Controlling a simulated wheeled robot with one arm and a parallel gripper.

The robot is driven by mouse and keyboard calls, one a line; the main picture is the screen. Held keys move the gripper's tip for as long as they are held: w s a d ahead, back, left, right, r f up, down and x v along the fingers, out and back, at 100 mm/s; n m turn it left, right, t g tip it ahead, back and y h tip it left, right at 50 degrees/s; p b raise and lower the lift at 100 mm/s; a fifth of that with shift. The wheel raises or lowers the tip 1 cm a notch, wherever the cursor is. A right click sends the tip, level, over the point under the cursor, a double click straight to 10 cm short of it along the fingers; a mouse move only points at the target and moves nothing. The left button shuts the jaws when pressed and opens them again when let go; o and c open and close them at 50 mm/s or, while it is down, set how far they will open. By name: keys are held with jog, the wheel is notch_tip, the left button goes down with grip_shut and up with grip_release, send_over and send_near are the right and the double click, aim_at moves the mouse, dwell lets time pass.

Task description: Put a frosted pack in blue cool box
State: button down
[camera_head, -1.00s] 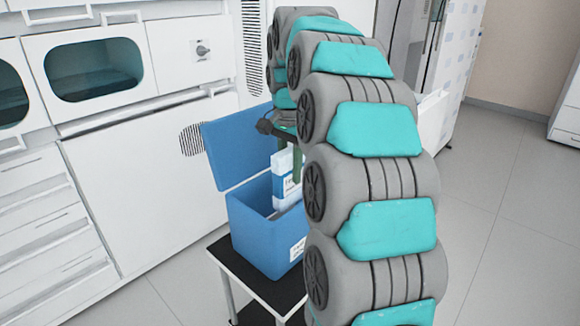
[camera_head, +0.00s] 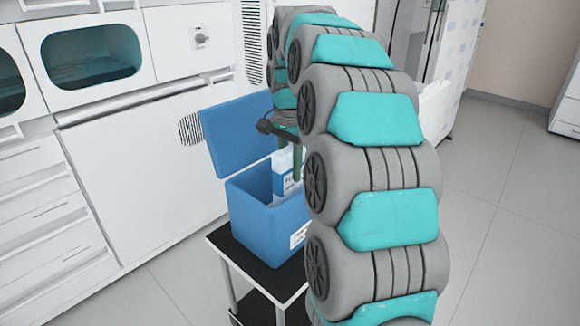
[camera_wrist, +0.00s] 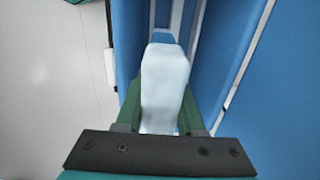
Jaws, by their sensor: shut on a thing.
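The blue cool box (camera_head: 258,225) stands open, its lid (camera_head: 238,135) tilted up at the back left. A pale white-blue pack (camera_head: 286,172) with a label is upright at the box opening, its lower part hidden by the box's front wall. My gripper (camera_head: 297,165) points down over the box and is shut on the pack; the arm hides part of it. In the wrist view the pack (camera_wrist: 163,85) sits between the green fingers, with blue box walls (camera_wrist: 217,60) beside it. Whether the pack touches the box floor cannot be seen.
The box stands on a small black-topped table (camera_head: 250,272). A white cabinet front (camera_head: 140,170) with dark windows is behind on the left. Grey floor (camera_head: 505,220) is clear on the right. My arm covers the middle of the head view.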

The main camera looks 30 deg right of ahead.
aim_at(290, 188)
jog(key=shift+f, duration=0.15)
jog(key=shift+f+b, duration=0.7)
jog(key=shift+f, duration=0.9)
jog(key=shift+f, duration=0.1)
jog(key=shift+f+b, duration=0.45)
jog(key=shift+f, duration=0.7)
jog(key=shift+f, duration=0.1)
jog(key=shift+f+b, duration=0.5)
jog(key=shift+f, duration=0.8)
jog(key=shift+f, duration=0.1)
jog(key=shift+f, duration=0.3)
